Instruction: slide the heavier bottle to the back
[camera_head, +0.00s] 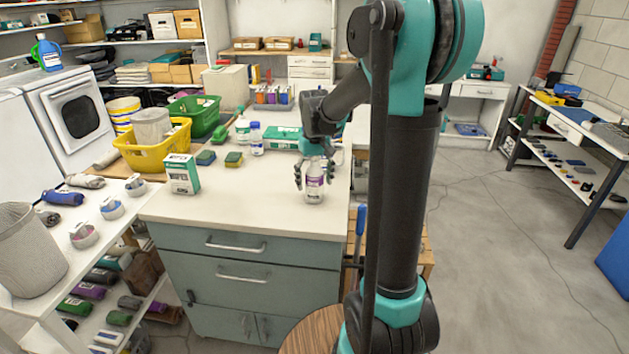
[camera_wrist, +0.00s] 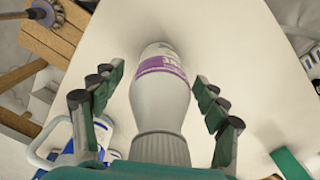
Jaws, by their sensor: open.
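A white bottle with a purple label (camera_head: 314,186) stands on the counter near its right side. My gripper (camera_head: 314,179) is open, with its fingers on either side of this bottle. In the wrist view the bottle (camera_wrist: 161,88) is between the two fingers, with a visible gap on each side. The frames do not show which bottle is heavier.
A green-and-white box (camera_head: 284,138) lies behind my gripper. Sponges (camera_head: 233,159), an upright carton (camera_head: 182,174), a yellow basket (camera_head: 150,156) and a green basket (camera_head: 199,116) occupy the left side. The front of the counter (camera_head: 240,205) is clear.

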